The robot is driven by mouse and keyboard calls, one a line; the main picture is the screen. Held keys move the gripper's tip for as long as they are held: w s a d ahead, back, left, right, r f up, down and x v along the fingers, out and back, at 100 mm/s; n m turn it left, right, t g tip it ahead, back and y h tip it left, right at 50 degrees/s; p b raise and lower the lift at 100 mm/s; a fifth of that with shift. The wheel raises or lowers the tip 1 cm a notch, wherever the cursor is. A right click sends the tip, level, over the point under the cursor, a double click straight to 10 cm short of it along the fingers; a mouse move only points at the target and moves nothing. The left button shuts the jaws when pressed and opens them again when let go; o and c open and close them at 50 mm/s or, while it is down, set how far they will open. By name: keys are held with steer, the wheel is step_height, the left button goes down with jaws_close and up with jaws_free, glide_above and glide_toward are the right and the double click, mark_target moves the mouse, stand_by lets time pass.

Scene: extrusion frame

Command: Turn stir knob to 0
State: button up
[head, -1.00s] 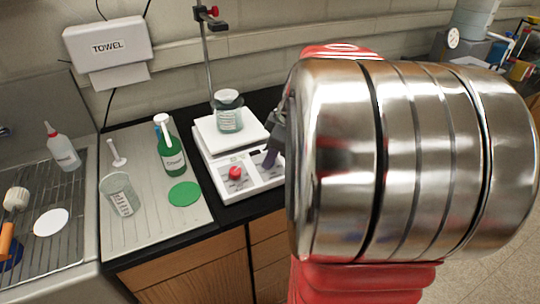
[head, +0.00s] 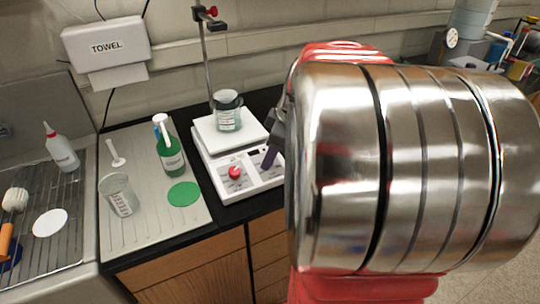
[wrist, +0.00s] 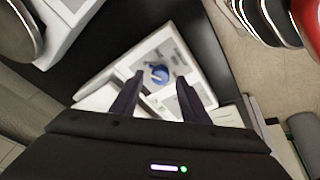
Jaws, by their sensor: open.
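The white hotplate stirrer (head: 203,152) stands on the black bench top, with a red knob (head: 235,172) at the left of its front panel. In the wrist view a blue knob (wrist: 159,74) sits on the white panel (wrist: 196,88). My gripper (wrist: 159,80) is open, its two dark fingers apart, with the blue knob showing between their tips. I cannot tell whether they touch it. In the head view a dark finger (head: 270,157) is over the right of the panel, and the blue knob is not visible there. The knob markings are too small to read.
A glass beaker (head: 228,112) stands on the plate beside a metal stand rod (head: 206,60). To the left are a green bottle (head: 171,152), a green disc (head: 184,194) and another beaker (head: 119,195) on the drainboard. My arm hides much of the right side.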

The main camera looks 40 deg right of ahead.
steer(key=v, duration=1.2)
steer(key=shift+s+r, duration=0.15)
steer(key=shift+r, duration=0.1)
steer(key=s+a+f+m, duration=0.1)
steer(key=a+f+m, duration=0.1)
steer(key=a, duration=0.7)
steer(key=s+a+f+m+t, duration=0.1)
steer(key=s+a+f+m, duration=0.1)
steer(key=a, duration=0.7)
steer(key=s+a+f+m, duration=0.2)
steer(key=a+f, duration=0.2)
steer(key=a, duration=0.6)
steer(key=shift+f, duration=0.35)
